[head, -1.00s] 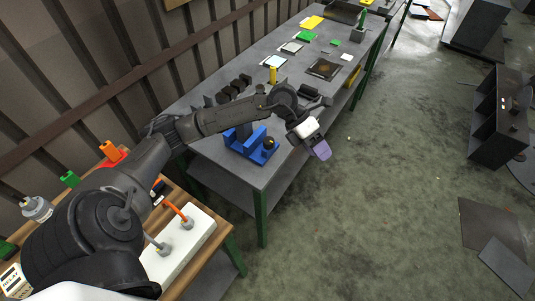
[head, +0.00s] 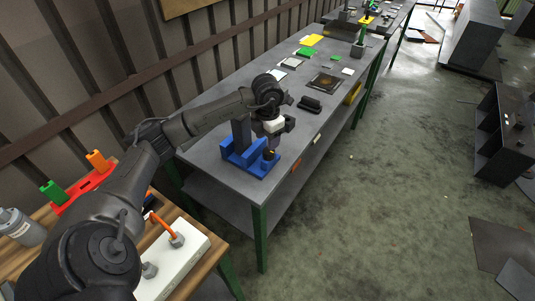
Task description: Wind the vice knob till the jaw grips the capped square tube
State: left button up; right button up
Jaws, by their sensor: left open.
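The blue vice (head: 237,157) stands near the front corner of the grey table. A dark upright square tube (head: 241,133) stands in it; its upper end is hidden behind my left arm, so I cannot see the cap. The small dark round knob (head: 269,155) is at the vice's right end. My left gripper (head: 270,148) points down right at the knob and partly hides it. It is open; whether the fingers touch the knob is too small to tell. The gap between jaw and tube is not clear. My right gripper is not in view.
A black block (head: 310,104) and a dark square plate (head: 325,82) lie farther along the grey table (head: 215,120). A white box with grey and orange plugs (head: 172,262) sits on the wooden table in front. A red holder (head: 80,190) stands at the left.

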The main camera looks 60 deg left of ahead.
aim_at(267, 151)
pick_arm(q)
notch_tip(267, 151, down, 7)
jog(key=shift+r+b, duration=0.1)
jog(key=shift+b, duration=0.35)
jog(key=c, duration=0.6)
